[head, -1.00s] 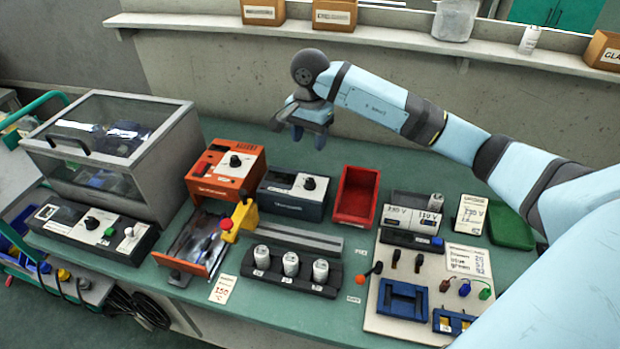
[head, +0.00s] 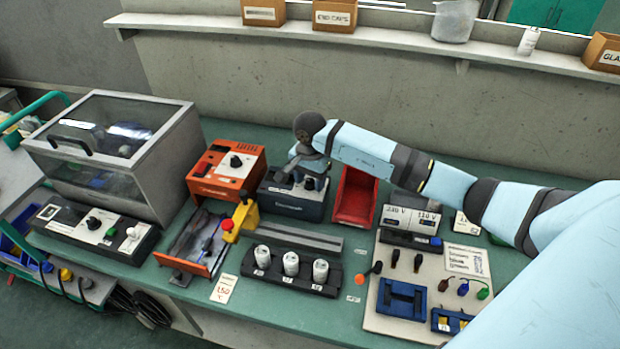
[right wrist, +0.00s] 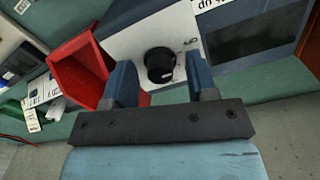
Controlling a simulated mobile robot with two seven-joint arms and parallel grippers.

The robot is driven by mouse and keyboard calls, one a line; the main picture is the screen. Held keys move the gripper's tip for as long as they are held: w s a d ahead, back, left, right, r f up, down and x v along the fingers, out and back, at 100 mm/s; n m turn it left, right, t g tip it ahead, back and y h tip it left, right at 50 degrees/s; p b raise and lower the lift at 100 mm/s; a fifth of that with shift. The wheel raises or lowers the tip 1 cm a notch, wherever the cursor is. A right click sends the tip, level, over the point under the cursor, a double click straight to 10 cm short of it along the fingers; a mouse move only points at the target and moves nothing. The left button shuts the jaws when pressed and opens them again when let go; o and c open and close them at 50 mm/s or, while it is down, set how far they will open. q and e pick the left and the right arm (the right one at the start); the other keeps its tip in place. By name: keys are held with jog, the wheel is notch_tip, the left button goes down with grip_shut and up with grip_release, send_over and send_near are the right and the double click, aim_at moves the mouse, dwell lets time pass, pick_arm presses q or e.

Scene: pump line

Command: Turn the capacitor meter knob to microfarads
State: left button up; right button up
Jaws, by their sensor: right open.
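The capacitor meter, a dark blue-grey box (head: 292,205) with a white panel and a black knob, stands on the bench between the orange unit and the red bin. In the right wrist view its black knob (right wrist: 160,64) shows on the white panel, with a pale pointer mark and small lettering beside it. My right gripper (head: 304,183) is over the meter's panel. In the right wrist view the gripper (right wrist: 162,83) is open, its two blue fingers on either side of the knob; I cannot tell whether they touch it. My left gripper is not in view.
An orange unit (head: 213,182) with its own knob stands left of the meter. A red bin (head: 369,222) stands close on the right. A rack (head: 290,272) with several white cylinders is in front. The wall and shelf (head: 390,25) are behind.

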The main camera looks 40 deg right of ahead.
jog(key=c, duration=0.9)
